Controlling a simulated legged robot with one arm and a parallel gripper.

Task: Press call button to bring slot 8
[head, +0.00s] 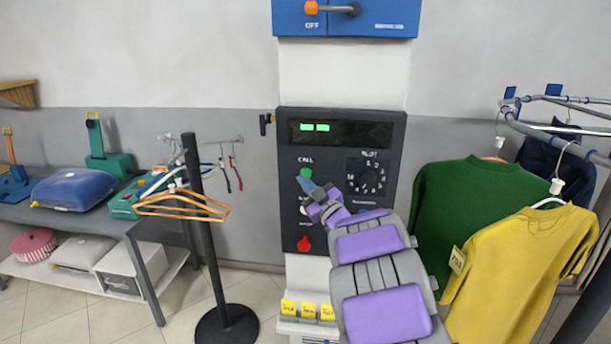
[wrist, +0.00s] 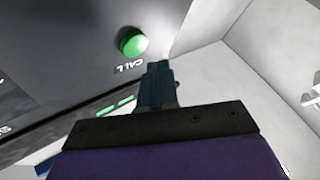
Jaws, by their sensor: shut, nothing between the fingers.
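The dark control panel (head: 290,225) stands on a pale column in the middle of the head view. Its green call button (head: 306,172) sits under the label CALL. It also shows in the wrist view as a green dome (wrist: 133,43), beside the upside-down CALL label. My gripper (head: 308,187) is shut and empty, with its tips just below the green button in the head view. In the wrist view the shut fingers (wrist: 158,72) are close to the button, with a visible gap. The slot dial (head: 370,179) is right of the button, and its setting is too small to read.
A red button (head: 304,244) is low on the panel, and a display (head: 345,131) with green marks is at its top. A blue box (head: 345,20) marked OFF is above. A green sweater (head: 455,205) and yellow sweater (head: 515,265) hang at right. A black stand (head: 206,220) is at left.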

